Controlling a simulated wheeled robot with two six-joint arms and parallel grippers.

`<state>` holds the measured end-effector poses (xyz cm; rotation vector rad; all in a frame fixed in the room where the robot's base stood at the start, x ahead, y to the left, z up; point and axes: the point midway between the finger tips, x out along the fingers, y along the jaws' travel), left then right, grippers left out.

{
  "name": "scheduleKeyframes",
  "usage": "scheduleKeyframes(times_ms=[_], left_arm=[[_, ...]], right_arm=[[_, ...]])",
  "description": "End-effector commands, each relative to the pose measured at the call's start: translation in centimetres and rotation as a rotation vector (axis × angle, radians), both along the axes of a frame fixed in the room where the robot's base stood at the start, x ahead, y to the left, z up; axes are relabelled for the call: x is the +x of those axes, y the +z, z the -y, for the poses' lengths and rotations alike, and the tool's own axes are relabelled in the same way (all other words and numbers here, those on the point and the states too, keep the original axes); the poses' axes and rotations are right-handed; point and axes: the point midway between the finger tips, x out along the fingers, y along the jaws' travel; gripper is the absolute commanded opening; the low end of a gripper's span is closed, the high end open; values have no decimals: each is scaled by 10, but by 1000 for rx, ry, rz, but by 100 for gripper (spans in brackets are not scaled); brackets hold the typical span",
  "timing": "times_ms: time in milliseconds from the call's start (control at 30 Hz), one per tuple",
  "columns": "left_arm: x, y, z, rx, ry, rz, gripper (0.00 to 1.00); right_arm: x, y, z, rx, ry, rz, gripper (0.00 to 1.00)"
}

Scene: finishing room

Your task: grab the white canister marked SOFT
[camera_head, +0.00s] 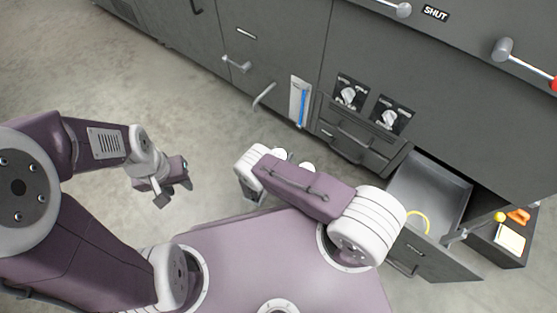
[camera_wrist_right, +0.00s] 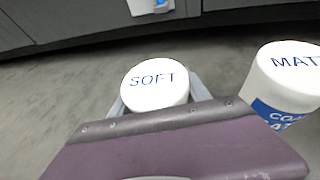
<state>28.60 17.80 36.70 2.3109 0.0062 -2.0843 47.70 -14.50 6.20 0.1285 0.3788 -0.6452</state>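The white canister marked SOFT (camera_wrist_right: 155,85) shows its round lid upright in the right wrist view; its lower body is hidden behind my purple wrist. Grey fingers of my right gripper (camera_wrist_right: 158,97) show at both sides of it, close to its wall. I cannot tell whether they press on it. In the head view my right gripper (camera_head: 248,190) is mostly hidden by my own arm. Two small white tops (camera_head: 308,167) peek out behind that arm, too small to read. My left gripper (camera_head: 174,190) is open and empty over the floor.
A second white canister marked MATT (camera_wrist_right: 285,85), with a blue label, stands right of SOFT. Grey cabinets (camera_head: 285,45) with handles and knobs line the back. A drawer (camera_head: 440,190) stands open at right with a yellow ring (camera_head: 418,222). A dark bin (camera_head: 510,252) holds small items.

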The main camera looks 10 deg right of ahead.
Motion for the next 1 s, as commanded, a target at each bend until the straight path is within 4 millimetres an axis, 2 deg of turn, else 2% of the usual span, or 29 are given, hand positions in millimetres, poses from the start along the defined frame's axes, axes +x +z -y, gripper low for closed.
scheduleKeyframes(times_ms=[33,100,133,367,467,600,700,833,1000], left_arm=[[0,0,0,0,0,0,35],[0,0,0,0,0,0,35],[0,0,0,0,0,0,35],[0,4,0,0,0,0,35],[0,23,0,0,0,0,35],[0,55,0,0,0,0,35],[0,70,0,0,0,0,35],[0,79,0,0,0,0,35],[0,79,0,0,0,0,35]], right_arm=[[0,0,0,0,0,0,25],[0,0,0,0,0,0,6],[0,0,0,0,0,0,0],[1,5,0,0,0,1,0],[1,27,0,0,0,1,0],[1,66,0,-1,0,1,0],[1,86,0,-1,0,1,0],[0,100,0,0,0,1,0],[0,101,0,0,0,1,0]])
